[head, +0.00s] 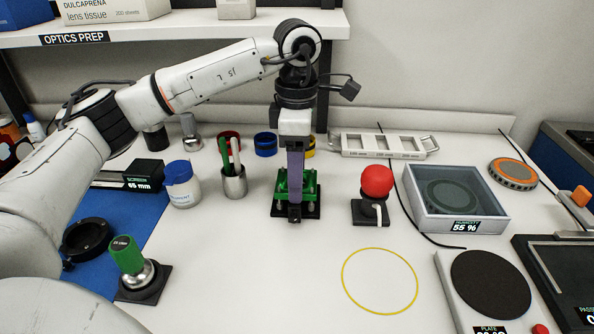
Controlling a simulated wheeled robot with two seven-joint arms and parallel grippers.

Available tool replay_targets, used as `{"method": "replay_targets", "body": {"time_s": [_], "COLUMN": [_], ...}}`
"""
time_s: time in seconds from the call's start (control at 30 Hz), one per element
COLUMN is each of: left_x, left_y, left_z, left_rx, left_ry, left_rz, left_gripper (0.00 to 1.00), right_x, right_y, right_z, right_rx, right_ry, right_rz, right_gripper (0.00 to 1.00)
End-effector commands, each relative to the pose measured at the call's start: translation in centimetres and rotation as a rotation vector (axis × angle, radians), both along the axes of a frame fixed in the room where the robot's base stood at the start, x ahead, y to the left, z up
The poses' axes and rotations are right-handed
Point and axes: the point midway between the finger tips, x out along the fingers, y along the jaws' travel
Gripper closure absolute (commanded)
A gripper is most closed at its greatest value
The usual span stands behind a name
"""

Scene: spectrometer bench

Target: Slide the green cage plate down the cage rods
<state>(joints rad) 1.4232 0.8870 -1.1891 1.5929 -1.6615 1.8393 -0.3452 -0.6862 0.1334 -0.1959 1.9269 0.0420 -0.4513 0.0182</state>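The green cage plate (309,187) is at the middle of the bench, low above a black base (312,212). Short pale rod pieces show between the plate and the base; the rest of the cage rods is hard to make out. My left gripper (295,203) comes straight down from above, its long purple-grey finger in front of the middle of the plate. The finger covers the plate's centre, and the second finger is hidden, so whether it grips the plate does not show. My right gripper is not in view.
A red ball on a black stand (376,181) stands close on the right. A pen cup (233,185) and a white jar (183,186) stand left. A grey tray (492,205) is farther right. A yellow ring (345,281) lies on otherwise clear bench in front.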

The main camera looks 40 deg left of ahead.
Motion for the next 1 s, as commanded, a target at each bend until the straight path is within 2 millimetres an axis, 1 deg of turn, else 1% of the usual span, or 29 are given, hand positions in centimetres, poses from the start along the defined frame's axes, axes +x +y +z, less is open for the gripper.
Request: {"method": "replay_targets", "body": {"time_s": [0.07, 0.27, 1.0], "left_x": [0.0, 0.0, 0.0], "left_y": [0.0, 0.0, 0.0], "left_z": [-0.3, -0.1, 3.0], "left_rx": [0.0, 0.0, 0.0], "left_ry": [0.0, 0.0, -0.001], "left_rz": [0.0, 0.0, 0.0], "left_gripper": [0.67, 0.67, 0.67], "right_x": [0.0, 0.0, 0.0], "right_y": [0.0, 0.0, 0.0], "right_z": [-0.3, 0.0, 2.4], "right_rx": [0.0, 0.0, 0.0], "right_ry": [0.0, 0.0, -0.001], "right_rz": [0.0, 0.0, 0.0], "right_gripper": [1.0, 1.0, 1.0]}}
